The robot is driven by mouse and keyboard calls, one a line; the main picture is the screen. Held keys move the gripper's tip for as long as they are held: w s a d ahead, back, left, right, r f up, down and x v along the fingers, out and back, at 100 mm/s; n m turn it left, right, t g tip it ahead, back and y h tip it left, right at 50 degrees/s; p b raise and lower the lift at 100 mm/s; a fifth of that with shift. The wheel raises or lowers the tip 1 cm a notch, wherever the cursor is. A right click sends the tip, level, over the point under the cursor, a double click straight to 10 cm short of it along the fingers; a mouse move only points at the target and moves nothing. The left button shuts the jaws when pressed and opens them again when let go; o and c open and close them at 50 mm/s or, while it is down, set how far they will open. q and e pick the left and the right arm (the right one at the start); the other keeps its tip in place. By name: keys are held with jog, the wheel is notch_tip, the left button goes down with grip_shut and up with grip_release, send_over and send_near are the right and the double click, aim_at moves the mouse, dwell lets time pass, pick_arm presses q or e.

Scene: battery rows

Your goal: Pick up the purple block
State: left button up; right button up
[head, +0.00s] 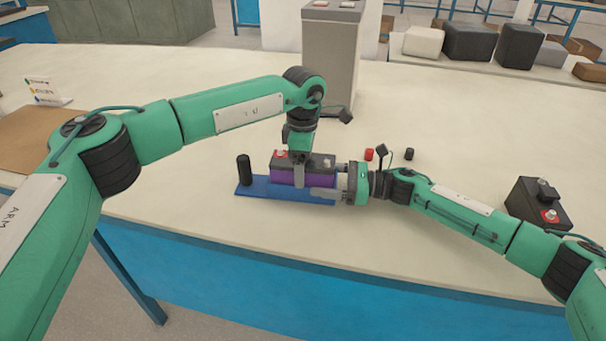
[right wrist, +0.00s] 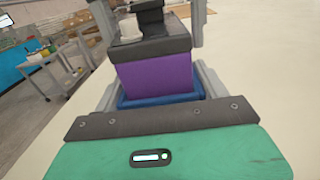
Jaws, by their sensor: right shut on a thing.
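The purple block (head: 275,176) has a purple body and a black top with terminals. It sits upright on a blue tray (head: 262,190), and its purple end shows in the right wrist view (right wrist: 155,76). My right gripper (head: 325,193) reaches it from the right and is shut on its right end, with a finger along each side. My left gripper (head: 299,172) comes down from above, one finger in front of the block's near face. Whether its fingers press on the block I cannot tell. The left gripper partly hides the block's middle.
A black cylinder (head: 244,169) stands on the tray's left end. Red (head: 369,154) and black (head: 409,154) caps lie behind my right arm. A black battery (head: 538,203) is at the right, and a grey box (head: 333,50) stands behind. The table's front left is clear.

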pick_arm(q)
grip_shut()
jog(key=shift+r, duration=5.15)
pick_arm(e)
jog(key=o, duration=1.2)
jog(key=shift+d, duration=0.1)
jog(key=shift+v, duration=3.7)
jog(key=shift+f, duration=0.1)
